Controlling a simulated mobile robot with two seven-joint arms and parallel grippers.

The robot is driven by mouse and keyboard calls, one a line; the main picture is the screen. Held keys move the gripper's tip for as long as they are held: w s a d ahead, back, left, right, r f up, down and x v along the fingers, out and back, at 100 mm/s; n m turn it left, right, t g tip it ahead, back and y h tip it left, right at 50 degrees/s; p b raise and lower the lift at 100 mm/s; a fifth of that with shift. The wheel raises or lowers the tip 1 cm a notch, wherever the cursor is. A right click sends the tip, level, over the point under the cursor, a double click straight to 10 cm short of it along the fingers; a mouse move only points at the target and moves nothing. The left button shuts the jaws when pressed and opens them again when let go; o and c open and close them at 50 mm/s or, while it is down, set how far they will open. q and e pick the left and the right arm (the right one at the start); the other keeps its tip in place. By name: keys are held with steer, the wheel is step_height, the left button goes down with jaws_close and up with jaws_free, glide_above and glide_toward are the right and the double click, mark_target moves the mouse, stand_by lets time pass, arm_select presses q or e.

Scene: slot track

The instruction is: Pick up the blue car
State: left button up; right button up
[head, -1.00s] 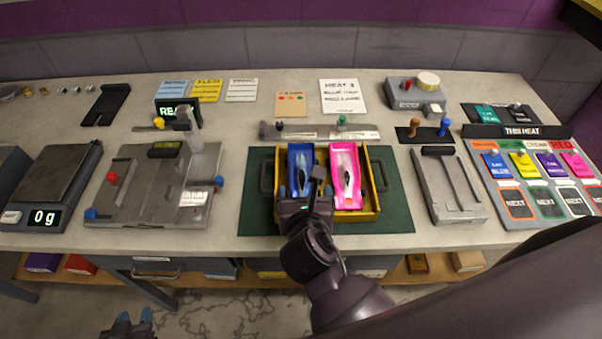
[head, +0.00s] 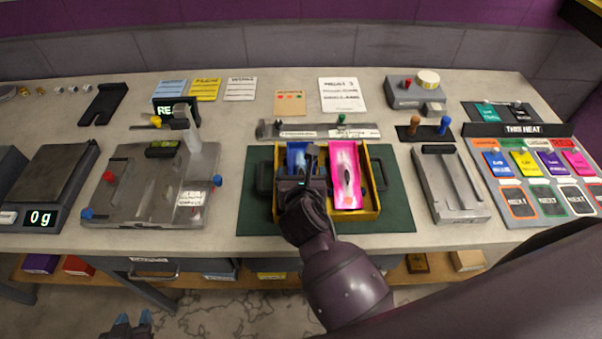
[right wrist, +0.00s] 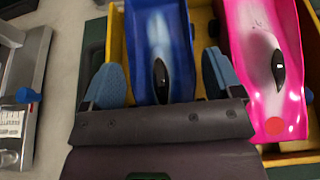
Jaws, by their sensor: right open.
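The blue car (head: 297,153) lies in the left half of a yellow tray (head: 357,215), mostly hidden in the head view by my right gripper (head: 304,165). In the right wrist view the blue car (right wrist: 160,40) shows between the two open fingers of my right gripper (right wrist: 160,82), one finger on each side of its body. I cannot tell whether the fingers touch it. A pink car (head: 345,170) lies beside it on the right; it also shows in the right wrist view (right wrist: 265,60). My left gripper (head: 132,325) is at the bottom left edge, far below the table top.
The tray stands on a green mat (head: 400,215). A grey fixture with knobs (head: 130,190) is to the left and a grey slotted block (head: 447,190) to the right. A grey bar (head: 320,130) lies behind the tray. A scale (head: 45,190) stands far left.

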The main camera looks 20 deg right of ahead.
steer(key=c, duration=0.8)
